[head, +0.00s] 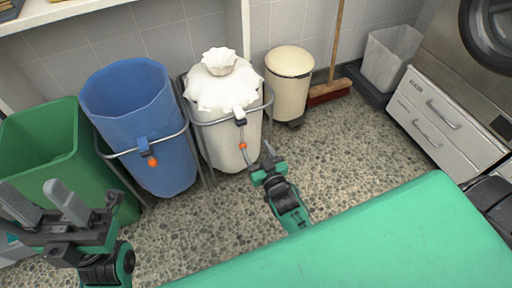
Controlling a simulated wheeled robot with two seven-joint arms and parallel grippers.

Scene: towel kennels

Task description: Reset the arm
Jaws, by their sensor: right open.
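My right gripper (261,158) is open and empty in the middle of the head view. It is just in front of the white bagged bin, close to an orange knob (243,146) that hangs on the bin's frame; I cannot tell whether they touch. My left gripper (43,203) is at the lower left, in front of the green bin. Its two grey fingers point up and stand apart, with nothing between them.
A green bin (40,134), a blue bin (140,108) and a white tied bag (228,88) in a metal frame line the wall. A cream pedal bin (289,80), broom (329,92) and drawers (440,125) stand right. A green padded table (390,240) fills the lower right.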

